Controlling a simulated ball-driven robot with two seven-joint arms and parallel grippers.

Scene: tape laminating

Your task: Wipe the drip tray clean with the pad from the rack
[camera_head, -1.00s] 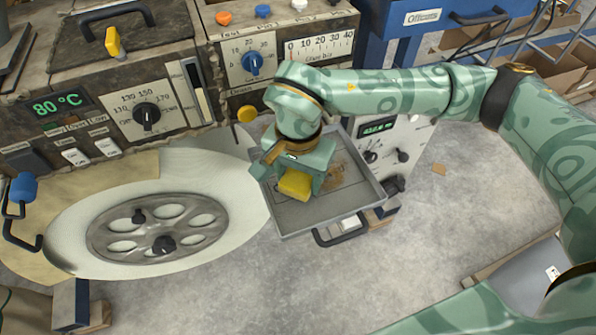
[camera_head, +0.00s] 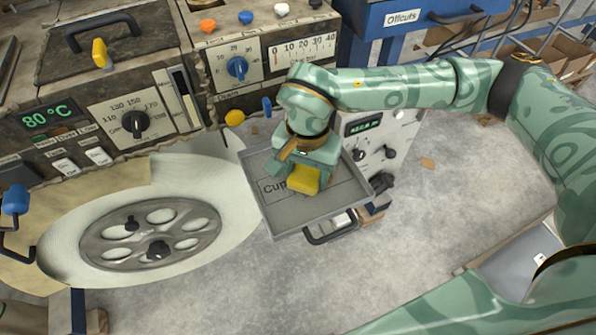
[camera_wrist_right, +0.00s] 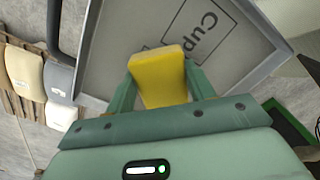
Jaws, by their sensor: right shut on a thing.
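The drip tray (camera_head: 336,204) is a shallow grey pan with a raised rim, below the machine front. Its floor shows a line drawing and lettering starting "Cup", partly covered by my gripper. No brown stain shows on the visible floor. My right gripper (camera_head: 306,172) is over the tray, pointing down, shut on the yellow pad (camera_head: 304,181). In the right wrist view the pad (camera_wrist_right: 160,77) sits between the fingers, over the tray floor (camera_wrist_right: 120,35); whether it touches the floor is hard to tell. My left gripper is out of view.
In the right wrist view a wooden rack (camera_wrist_right: 18,98) holding pale blocks stands beside the tray. A dark handle (camera_head: 330,232) sticks out under the tray's front. The round plate (camera_head: 150,233) lies left, the control panel (camera_head: 278,52) behind.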

